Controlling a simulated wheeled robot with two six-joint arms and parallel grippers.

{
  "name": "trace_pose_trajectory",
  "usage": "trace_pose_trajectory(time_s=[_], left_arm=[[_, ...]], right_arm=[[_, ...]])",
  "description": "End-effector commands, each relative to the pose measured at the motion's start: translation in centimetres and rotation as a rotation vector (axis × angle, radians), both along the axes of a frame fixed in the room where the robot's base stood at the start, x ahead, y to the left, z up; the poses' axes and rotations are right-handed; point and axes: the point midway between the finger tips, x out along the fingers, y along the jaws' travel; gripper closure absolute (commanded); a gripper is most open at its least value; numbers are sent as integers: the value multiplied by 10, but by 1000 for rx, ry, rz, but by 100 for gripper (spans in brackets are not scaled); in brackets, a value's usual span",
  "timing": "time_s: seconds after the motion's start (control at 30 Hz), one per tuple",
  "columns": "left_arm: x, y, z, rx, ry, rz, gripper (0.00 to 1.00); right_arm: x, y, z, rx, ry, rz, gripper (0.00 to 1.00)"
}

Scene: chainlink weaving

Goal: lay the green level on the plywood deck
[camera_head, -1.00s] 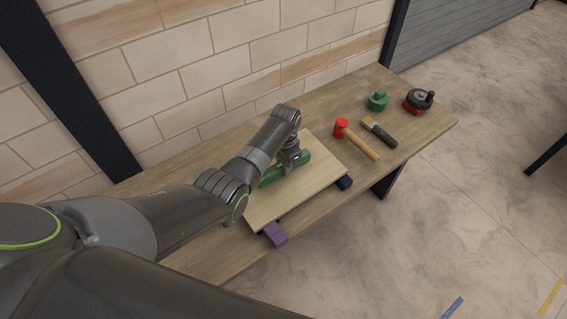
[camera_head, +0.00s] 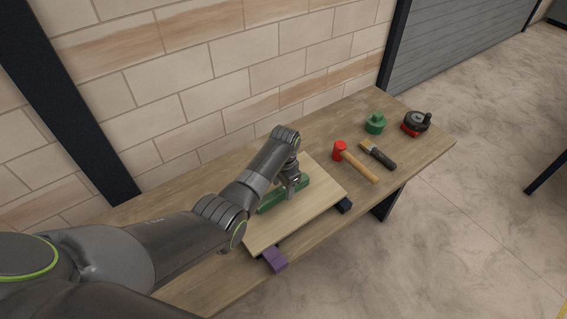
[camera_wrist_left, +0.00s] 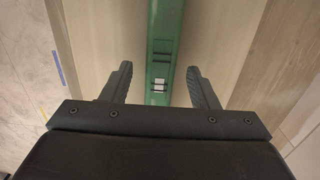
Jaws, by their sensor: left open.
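The green level (camera_head: 271,202) lies along the plywood deck (camera_head: 312,206), a pale board on the workbench. My left gripper (camera_head: 292,190) is just above the level. In the left wrist view the open left gripper (camera_wrist_left: 160,82) has one finger on each side of the green level (camera_wrist_left: 163,50), with a gap to both. The level's small vial window shows between the fingers. The middle of the level is partly hidden by the gripper in the head view. My right gripper is not in view.
The workbench (camera_head: 180,184) also holds a red-headed mallet (camera_head: 358,166), a brush (camera_head: 378,155), a green lidded object (camera_head: 375,123) and a black-and-red tool (camera_head: 415,124) to the right. A purple block (camera_head: 274,258) and a dark block (camera_head: 344,205) sit at the deck's near edge.

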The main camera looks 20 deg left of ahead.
Motion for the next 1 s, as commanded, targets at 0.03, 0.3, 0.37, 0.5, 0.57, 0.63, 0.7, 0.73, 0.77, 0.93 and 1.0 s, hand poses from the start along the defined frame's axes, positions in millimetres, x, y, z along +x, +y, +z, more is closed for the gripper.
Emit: trace_pose_trajectory(time_s=[0.03, 0.3, 0.37, 0.5, 0.57, 0.63, 0.7, 0.73, 0.77, 0.93, 1.0], left_arm=[[1, 0, 8, 0, -3, 0, 46], [3, -1, 59, 0, -6, 1, 46], [3, -1, 72, 0, -5, 1, 46], [4, -2, 106, 1, -7, 0, 46], [4, -2, 118, 1, -5, 0, 46], [5, -2, 132, 1, -6, 0, 46], [4, -2, 148, 0, -1, 0, 46], [4, -3, 151, 1, -1, 0, 46], [4, -3, 154, 1, -1, 0, 46], [4, -3, 161, 1, 1, 0, 46], [4, -3, 162, 1, 1, 0, 46]], right_arm=[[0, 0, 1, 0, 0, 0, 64], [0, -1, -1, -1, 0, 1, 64], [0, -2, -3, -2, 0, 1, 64], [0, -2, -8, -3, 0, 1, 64], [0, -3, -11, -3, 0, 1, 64], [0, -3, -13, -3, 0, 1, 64], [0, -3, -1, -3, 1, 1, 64], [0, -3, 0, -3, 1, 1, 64], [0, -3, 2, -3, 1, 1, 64], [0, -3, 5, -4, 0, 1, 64], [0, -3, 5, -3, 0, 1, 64]])
